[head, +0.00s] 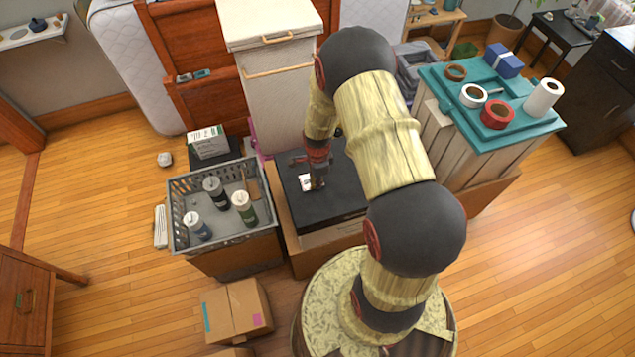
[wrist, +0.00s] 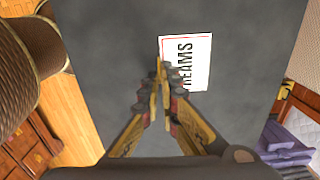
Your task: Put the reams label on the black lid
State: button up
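The reams label (wrist: 190,60) is a small white card with a red border and dark lettering; the wrist view shows "REAMS" with part hidden by a finger. In the head view the label (head: 305,182) shows against the black lid (head: 345,205) of a box, beside my gripper (head: 317,186). My gripper (wrist: 160,72) points down at the lid, its fingertips together at the label's left edge. I cannot tell whether the tips pinch that edge, or whether the label touches the lid. The lid (wrist: 110,50) fills the middle of the wrist view.
A grey crate (head: 178,215) with several bottles stands left of the lid. A teal-topped crate (head: 440,85) with tape rolls stands at right, and a cardboard box (head: 235,308) at front left.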

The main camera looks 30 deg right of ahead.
jog(key=shift+o, duration=1.1)
jog(key=shift+o, duration=1.2)
jog(key=shift+r, duration=0.15)
